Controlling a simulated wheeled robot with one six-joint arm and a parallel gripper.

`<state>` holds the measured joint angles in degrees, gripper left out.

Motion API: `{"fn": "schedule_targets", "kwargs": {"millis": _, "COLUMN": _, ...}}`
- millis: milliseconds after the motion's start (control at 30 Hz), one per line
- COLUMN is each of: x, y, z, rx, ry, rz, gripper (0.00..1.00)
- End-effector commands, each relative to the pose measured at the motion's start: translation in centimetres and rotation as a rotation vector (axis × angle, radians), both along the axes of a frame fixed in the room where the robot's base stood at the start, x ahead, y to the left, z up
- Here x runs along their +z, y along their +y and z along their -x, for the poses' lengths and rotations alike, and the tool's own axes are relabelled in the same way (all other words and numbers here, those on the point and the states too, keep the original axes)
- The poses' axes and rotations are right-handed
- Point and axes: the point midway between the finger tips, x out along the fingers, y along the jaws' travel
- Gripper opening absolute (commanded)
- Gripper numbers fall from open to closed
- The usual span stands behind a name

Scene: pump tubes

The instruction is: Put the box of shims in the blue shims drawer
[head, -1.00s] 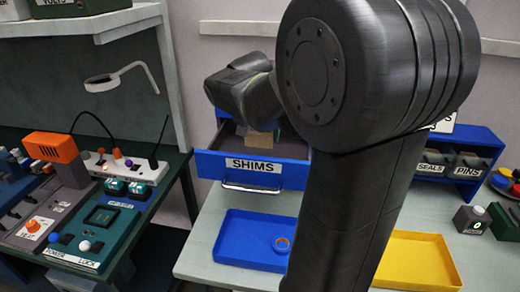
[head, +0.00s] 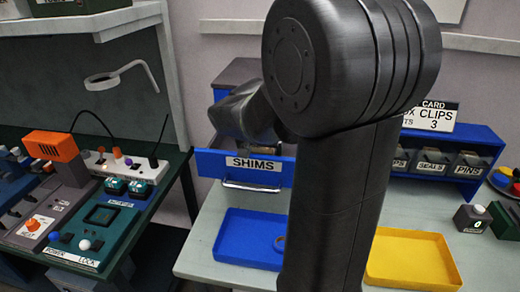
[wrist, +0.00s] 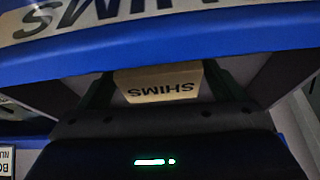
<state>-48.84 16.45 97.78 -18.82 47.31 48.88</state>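The blue shims drawer (head: 225,166) is pulled open, with a white SHIMS label on its front. The box of shims is a small tan box; a little of it (head: 266,146) shows behind the drawer front. In the wrist view, the box (wrist: 158,84) with its SHIMS label sits between the two dark fingers of my gripper (wrist: 158,92). The fingers look shut against its sides. The drawer's blue front edge (wrist: 180,45) crosses the top of that view and hides part of the box. I cannot tell if the box touches the drawer floor. My arm hides the drawer's right part.
A blue tray (head: 235,238) and a yellow tray (head: 410,262) lie on the table. A blue rack of labelled bins (head: 455,145) stands at the back right. The green workbench (head: 110,235) with devices and a lamp is at the left.

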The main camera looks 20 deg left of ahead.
Motion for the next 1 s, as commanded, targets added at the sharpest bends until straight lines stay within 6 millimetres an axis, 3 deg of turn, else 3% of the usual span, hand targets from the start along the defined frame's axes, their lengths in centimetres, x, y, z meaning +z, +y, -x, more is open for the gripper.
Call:
{"fn": "schedule_targets", "kwargs": {"millis": 433, "x": 1.0, "y": 0.0, "z": 0.2, "rx": 0.001, "ry": -0.003, "rz": -0.002, "gripper": 0.90}}
{"fn": "schedule_targets", "kwargs": {"millis": 800, "x": 7.9, "y": -0.7, "z": 3.3, "rx": 0.002, "ry": -0.002, "rz": -0.004, "gripper": 0.90}}
{"fn": "schedule_targets", "kwargs": {"millis": 1000, "x": 10.6, "y": -1.0, "z": 4.4, "rx": 0.001, "ry": -0.002, "rz": -0.002, "gripper": 0.90}}
